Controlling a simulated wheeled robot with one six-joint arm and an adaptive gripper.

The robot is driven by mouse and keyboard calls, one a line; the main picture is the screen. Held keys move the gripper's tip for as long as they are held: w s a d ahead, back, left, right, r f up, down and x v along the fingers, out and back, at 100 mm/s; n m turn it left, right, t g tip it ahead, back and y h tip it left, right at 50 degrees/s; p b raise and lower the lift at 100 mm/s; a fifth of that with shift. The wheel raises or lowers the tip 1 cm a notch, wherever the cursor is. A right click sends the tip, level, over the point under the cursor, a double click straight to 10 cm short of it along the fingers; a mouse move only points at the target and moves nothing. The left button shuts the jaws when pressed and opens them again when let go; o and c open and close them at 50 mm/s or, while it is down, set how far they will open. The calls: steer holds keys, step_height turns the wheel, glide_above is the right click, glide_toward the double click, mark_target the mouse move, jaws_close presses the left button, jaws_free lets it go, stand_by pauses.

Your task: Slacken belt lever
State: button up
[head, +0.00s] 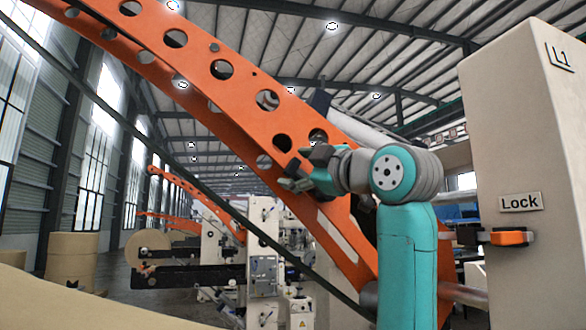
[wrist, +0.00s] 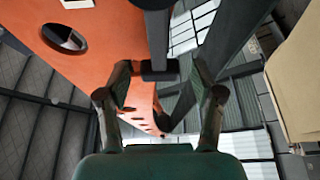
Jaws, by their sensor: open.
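A dark bar with a block-shaped end (wrist: 160,71) shows in the wrist view and looks like the belt lever. It sits between or just beyond my open fingertips, beside the orange arm. My gripper (head: 293,177) is open at the orange arm's lower part in the head view; it also shows in the wrist view (wrist: 161,78). I see a gap on both sides of the block; its depth and any contact I cannot tell. A dark belt (head: 150,146) runs diagonally beneath the orange arm. My gripper and wrist partly hide the area around the lever in the head view.
The perforated orange arm (head: 220,98) is close beside my gripper. A beige cabinet (head: 520,130) with a "Lock" label (head: 520,202) and an orange-handled latch (head: 508,238) stands at right. Paper rolls (head: 72,255) and machinery (head: 265,250) are farther back.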

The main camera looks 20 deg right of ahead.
steer(key=shift+x, duration=1.05)
jaws_close()
